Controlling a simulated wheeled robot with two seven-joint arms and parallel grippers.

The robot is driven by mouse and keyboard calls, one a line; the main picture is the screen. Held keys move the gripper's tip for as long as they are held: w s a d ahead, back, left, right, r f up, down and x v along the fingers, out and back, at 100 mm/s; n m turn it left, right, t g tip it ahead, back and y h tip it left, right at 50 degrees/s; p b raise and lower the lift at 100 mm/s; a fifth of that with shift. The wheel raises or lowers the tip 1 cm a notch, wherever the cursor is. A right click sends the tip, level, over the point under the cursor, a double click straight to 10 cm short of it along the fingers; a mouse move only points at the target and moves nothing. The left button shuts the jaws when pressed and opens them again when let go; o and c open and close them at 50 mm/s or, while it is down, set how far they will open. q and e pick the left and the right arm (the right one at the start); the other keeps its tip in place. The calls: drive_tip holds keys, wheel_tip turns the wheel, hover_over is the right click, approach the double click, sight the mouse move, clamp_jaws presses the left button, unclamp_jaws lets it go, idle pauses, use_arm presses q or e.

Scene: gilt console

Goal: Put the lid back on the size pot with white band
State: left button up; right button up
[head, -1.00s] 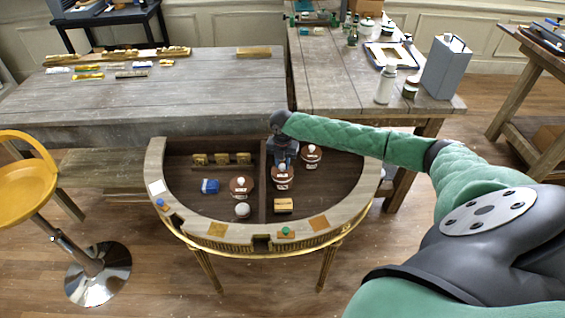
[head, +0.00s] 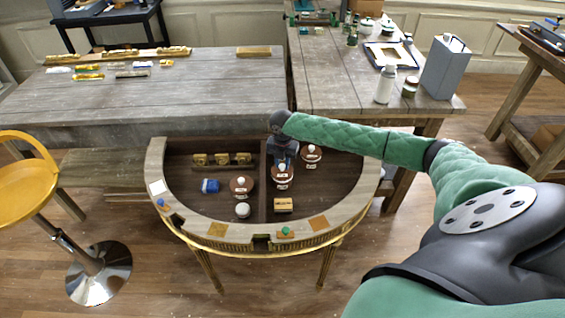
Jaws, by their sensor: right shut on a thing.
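Three brown pots with white-knobbed tops stand in the half-round console: one left of the divider (head: 241,187), one right of it under my gripper (head: 283,181), and one farther back right (head: 312,154). Each shows a pale patch low on its front, too small to tell band from label. My right gripper (head: 283,162) points down at the middle pot and is shut on the white knob of its lid (head: 282,169). The lid appears to be on or just above the pot; I cannot tell if they touch. The fingertips are partly hidden. My left gripper is out of view.
The console's pale rim (head: 217,229) encloses a dark floor with a central divider. A white round jar (head: 242,210), a blue item (head: 210,186), a small wooden block (head: 283,205) and brass pieces (head: 222,159) stand inside. Free floor lies right of the block.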

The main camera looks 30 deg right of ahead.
use_arm(q)
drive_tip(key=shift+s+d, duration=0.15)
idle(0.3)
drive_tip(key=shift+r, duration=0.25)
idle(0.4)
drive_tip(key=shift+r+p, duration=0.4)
drive_tip(key=shift+p, duration=0.25)
use_arm(e)
drive_tip(key=shift+f, duration=0.15)
idle(0.4)
idle(0.4)
drive_tip(key=o, duration=1.5)
